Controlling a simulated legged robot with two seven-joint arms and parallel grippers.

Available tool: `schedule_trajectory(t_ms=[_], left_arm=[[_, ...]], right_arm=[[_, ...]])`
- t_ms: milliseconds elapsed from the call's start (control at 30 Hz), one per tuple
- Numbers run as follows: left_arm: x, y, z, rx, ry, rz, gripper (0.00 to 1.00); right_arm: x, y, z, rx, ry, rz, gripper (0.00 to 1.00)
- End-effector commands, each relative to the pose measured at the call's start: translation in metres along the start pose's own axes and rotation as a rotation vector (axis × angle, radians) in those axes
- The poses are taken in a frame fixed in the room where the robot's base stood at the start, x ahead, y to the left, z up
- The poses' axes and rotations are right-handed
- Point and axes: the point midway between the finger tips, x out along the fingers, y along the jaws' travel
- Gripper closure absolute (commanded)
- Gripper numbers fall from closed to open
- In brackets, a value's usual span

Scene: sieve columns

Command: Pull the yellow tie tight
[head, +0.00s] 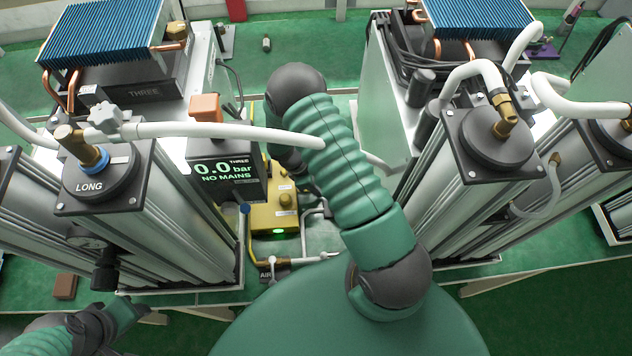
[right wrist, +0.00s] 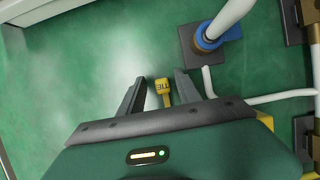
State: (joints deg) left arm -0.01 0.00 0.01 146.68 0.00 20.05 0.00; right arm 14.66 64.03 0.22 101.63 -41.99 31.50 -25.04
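In the right wrist view a small yellow piece with a dark-marked head and a short tail (right wrist: 163,88), which looks like the yellow tie, shows between the fingers of my right gripper (right wrist: 158,92). The fingers stand apart, with visible gaps on both sides of the yellow piece. I cannot tell its depth relative to the fingertips. In the head view my right arm reaches forward between the two columns, and its gripper is hidden. My left gripper (head: 134,314) is low at the left, in front of the bench; its finger opening is unclear.
The LONG column (head: 100,185) stands left, another column (head: 492,140) right. A display box (head: 228,176) reads 0.0 bar, NO MAINS. A yellow unit (head: 272,212) with a green light sits between them. White hoses cross nearby; a blue-collared fitting (right wrist: 207,38) is right of my right fingers.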

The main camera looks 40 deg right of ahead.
Motion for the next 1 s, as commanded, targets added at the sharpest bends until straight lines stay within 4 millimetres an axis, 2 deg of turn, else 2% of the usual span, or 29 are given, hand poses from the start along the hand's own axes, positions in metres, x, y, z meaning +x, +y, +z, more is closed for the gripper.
schedule_trajectory(t_ms=[167,500,633,800,1000], left_arm=[[0.002,0.000,0.000,0.000,0.000,0.000,0.51],[0.008,0.000,0.002,0.000,0.000,0.000,0.51],[0.009,0.000,0.002,0.000,0.000,0.000,0.51],[0.010,0.000,0.002,0.000,0.000,0.000,0.51],[0.010,0.000,0.002,0.000,0.000,0.000,0.51]], right_arm=[[-0.019,0.001,-0.001,0.000,0.003,0.004,0.60],[-0.115,0.003,0.000,0.000,0.005,0.004,0.60],[-0.144,0.003,0.001,0.001,0.005,0.002,0.60],[-0.164,0.003,0.001,-0.001,0.003,-0.002,0.60],[-0.166,0.002,0.002,-0.001,0.002,-0.003,0.60]])
